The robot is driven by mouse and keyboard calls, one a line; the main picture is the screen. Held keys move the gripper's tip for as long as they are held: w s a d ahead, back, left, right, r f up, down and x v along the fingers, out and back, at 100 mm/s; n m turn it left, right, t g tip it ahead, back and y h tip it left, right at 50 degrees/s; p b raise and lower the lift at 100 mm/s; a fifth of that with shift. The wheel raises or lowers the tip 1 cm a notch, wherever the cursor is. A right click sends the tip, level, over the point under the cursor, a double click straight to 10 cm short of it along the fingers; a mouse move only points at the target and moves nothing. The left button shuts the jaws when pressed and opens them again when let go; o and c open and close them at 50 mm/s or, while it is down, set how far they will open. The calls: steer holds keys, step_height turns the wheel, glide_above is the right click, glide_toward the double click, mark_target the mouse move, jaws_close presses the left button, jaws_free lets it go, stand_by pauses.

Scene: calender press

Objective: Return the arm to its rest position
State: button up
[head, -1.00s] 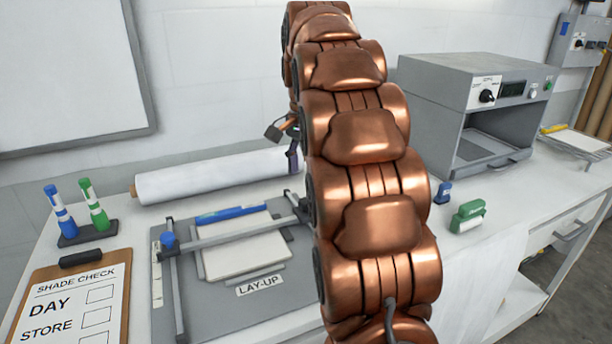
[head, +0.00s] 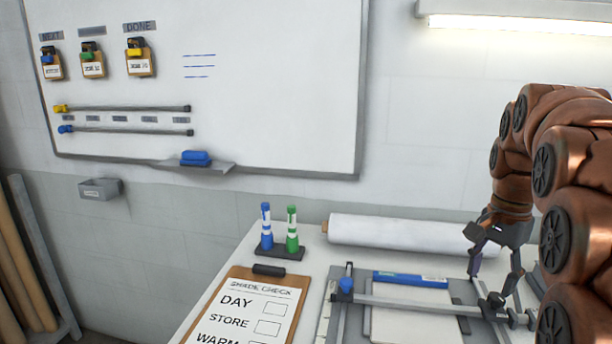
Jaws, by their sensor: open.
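My gripper (head: 492,278) is at the right of the head view, at the end of my copper arm. Its two dark fingers point down and stand apart, with nothing seen between them. It is over the right part of the lay-up board (head: 325,325), near the clamp at the right end of the grey cross bar (head: 410,305). I cannot tell whether the fingertips touch the clamp. My arm arches up from the lower right edge and hides what lies behind it.
A clipboard (head: 250,290) lies at the table's front left. Blue (head: 266,230) and green (head: 292,230) markers stand in a holder behind it. A white roll (head: 400,234) lies along the wall. A whiteboard (head: 270,90) hangs above, with an eraser (head: 195,157) on its ledge.

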steer(key=s+a+f+n+p, duration=0.2)
steer(key=s+a+f+n, duration=0.2)
steer(key=s+a, duration=0.5)
steer(key=s+a+f+n+g+p, duration=0.1)
steer(key=s+a+f+n+p, duration=0.2)
steer(key=s, duration=1.3)
steer(key=a+f+n, duration=0.2)
steer(key=a+n, duration=0.3)
steer(key=shift+s+a+n+g, duration=0.2)
steer(key=shift+a+n+g, duration=0.1)
steer(key=shift+a+n, duration=0.1)
